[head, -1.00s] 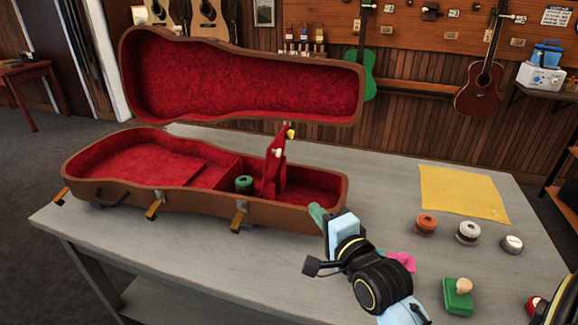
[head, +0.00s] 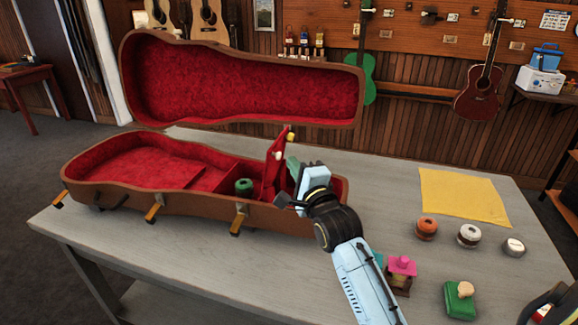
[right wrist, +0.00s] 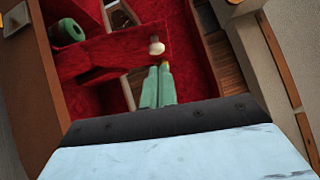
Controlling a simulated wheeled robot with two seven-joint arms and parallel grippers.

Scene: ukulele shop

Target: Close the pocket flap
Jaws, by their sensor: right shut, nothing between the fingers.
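The red pocket flap (head: 272,168) stands upright inside the open brown ukulele case (head: 185,200), with a pale knob (head: 277,155) on its side. In the right wrist view the flap (right wrist: 110,55) crosses above my fingertips, its knob (right wrist: 156,47) just beyond them. My right gripper (head: 293,166) is over the case's right end, just right of the flap; its green fingers (right wrist: 158,85) are together and empty. I cannot tell whether they touch the flap. A green round item (head: 243,186) sits in the pocket compartment left of the flap.
The case lid (head: 240,85) is raised behind. On the grey table (head: 300,285), a yellow cloth (head: 460,195), several round tins, a green block (head: 459,299) and a small pink-topped item (head: 401,268) lie right of my arm.

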